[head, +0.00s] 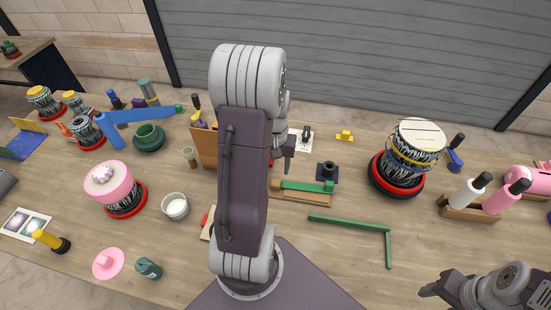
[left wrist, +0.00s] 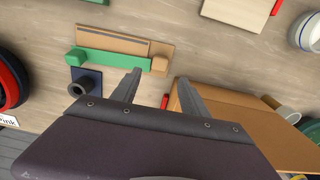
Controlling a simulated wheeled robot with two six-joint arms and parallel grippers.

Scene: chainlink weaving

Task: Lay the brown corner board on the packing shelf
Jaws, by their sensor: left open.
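A light brown board with a dark lengthwise line (left wrist: 125,45) lies on the table beside a green bar (left wrist: 105,61); it also shows in the head view (head: 300,197). A larger brown panel (left wrist: 240,107) stands to its right in the left wrist view, and left of my arm in the head view (head: 207,148). I cannot tell which is the corner board, or pick out the packing shelf. My left gripper (head: 288,152) is open and empty above the table, its fingers (left wrist: 157,82) spread between board and panel. My right gripper (head: 432,290) is partly in view, low right.
A green L-shaped bar (head: 350,225) lies on open table to the right. A dark round-holed block (head: 327,172) stands near the green bar. A drum (head: 405,153) stands at right, bottles in a wooden rack (head: 457,208) beyond it. My left arm hides the table's middle.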

